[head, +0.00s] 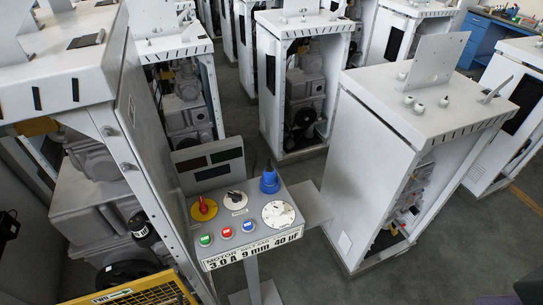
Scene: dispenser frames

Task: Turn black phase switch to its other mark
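The black phase switch (235,198) is a dark knob on a round white plate. It sits at the upper middle of a grey sloped control panel (247,236). Its pointer and marks are too small to read. Left of it on the panel is a red knob on a yellow disc (204,208). Right of it are a blue upright part (269,180) and a round white dial (278,214). Green (205,240), red (227,233) and blue (248,226) buttons line the front. No gripper can be made out, and nothing touches the switch.
A dark display board (209,164) stands behind the panel. Open dispenser frames stand close on the left (150,140) and right (375,160). A yellow mesh guard (140,293) is at the bottom left. Unclear dark shapes lie at the left edge and bottom right corner.

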